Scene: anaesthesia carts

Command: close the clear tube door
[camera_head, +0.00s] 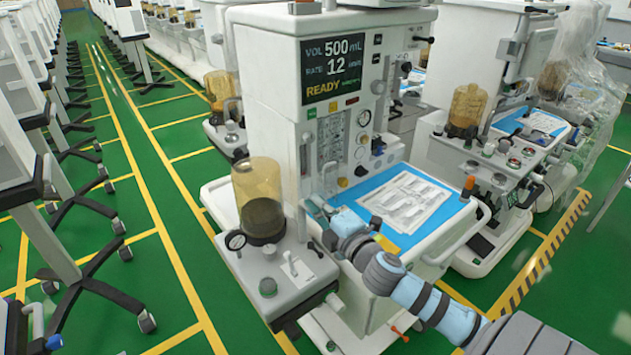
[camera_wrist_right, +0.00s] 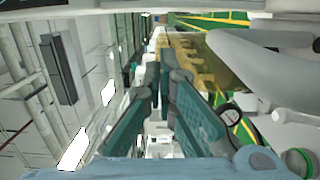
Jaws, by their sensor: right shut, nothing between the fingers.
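The anaesthesia machine (camera_head: 270,70) stands in the middle of the head view, with the tube panel (camera_head: 331,140) on its front below the screen. A thin upright clear-looking pane with a dark edge (camera_head: 304,158) stands at the left of the tubes and seems swung out from them; its exact angle is hard to tell. My right gripper (camera_head: 316,208) is low in front of the pane, between the amber canister and the blue work surface. In the right wrist view its teal fingers (camera_wrist_right: 165,72) are shut and empty. Contact with the pane cannot be told. My left gripper is out of view.
The amber canister (camera_head: 259,200) stands close left of my right gripper. The blue work surface (camera_head: 405,205) with papers lies to the right. Knobs and gauges (camera_head: 364,118) sit beside the tubes. Other carts stand behind and to the right; the green floor at left is partly free.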

